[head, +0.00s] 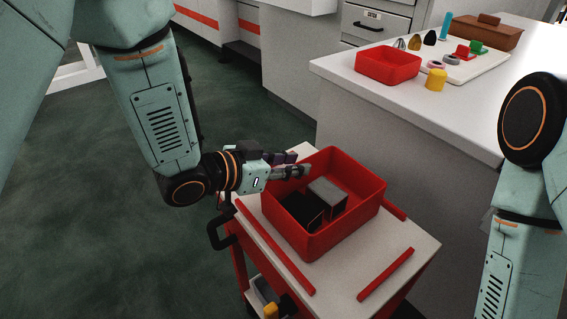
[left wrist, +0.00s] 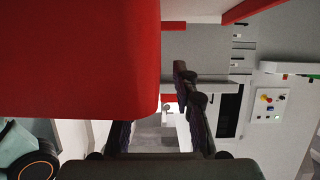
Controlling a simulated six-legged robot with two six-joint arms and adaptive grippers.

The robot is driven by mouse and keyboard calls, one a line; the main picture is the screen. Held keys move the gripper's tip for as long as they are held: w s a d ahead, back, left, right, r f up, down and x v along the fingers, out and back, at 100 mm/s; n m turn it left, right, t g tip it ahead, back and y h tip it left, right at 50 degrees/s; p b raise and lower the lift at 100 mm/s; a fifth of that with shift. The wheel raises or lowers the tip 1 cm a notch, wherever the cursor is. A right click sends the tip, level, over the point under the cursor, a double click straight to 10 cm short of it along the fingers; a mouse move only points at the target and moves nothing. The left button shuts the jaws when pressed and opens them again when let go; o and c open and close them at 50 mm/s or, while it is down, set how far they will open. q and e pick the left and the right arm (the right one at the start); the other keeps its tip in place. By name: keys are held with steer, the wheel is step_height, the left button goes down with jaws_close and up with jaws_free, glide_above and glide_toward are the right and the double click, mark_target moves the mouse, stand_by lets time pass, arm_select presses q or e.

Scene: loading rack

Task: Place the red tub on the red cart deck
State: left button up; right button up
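The red tub (head: 343,232) is upright over the pale top of the red cart (head: 420,250), between red strips, and appears to rest on it. It holds a grey-topped box (head: 328,193) and a dark box (head: 300,211). My left gripper (head: 297,166) is at the tub's back left rim. In the left wrist view its two fingers (left wrist: 157,115) stand apart, and the tub's red wall (left wrist: 80,60) covers the upper left and hides part of one finger. I cannot tell whether they touch the rim. My right gripper is out of view.
A counter (head: 400,110) behind the cart bears a smaller red bin (head: 388,66), a yellow cylinder (head: 436,79), a white board with small items and a brown box (head: 485,33). The cart has a dark handle (head: 218,235) at left. Open green floor lies left.

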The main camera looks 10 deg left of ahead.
arm_select(q)
steer(key=p+v, duration=0.3)
steer(key=v, duration=0.9)
steer(key=shift+p, duration=0.3)
steer(key=s+f+n+y, duration=0.1)
steer(key=f, duration=0.2)
steer(key=s+a+f+n+g, duration=0.1)
steer(key=f, duration=0.1)
steer(key=s+f+y, duration=0.1)
steer(key=f, duration=0.2)
steer(key=shift+s+a+f+n+g+y, duration=0.25)
steer(key=shift+a+f+n+g+y, duration=0.05)
steer(key=shift+n+g, duration=0.1)
steer(key=s+a+f+n+g+y, duration=0.3)
steer(key=s+f, duration=0.6)
steer(key=s, duration=0.2)
steer(key=s+a+f+n+g+y, duration=0.3)
steer(key=s+f, duration=0.5)
steer(key=s, duration=0.3)
steer(key=shift+a+f+n+g+y, duration=0.3)
steer(key=shift+a+f+g+y, duration=0.15)
steer(key=shift+a+g, duration=0.4)
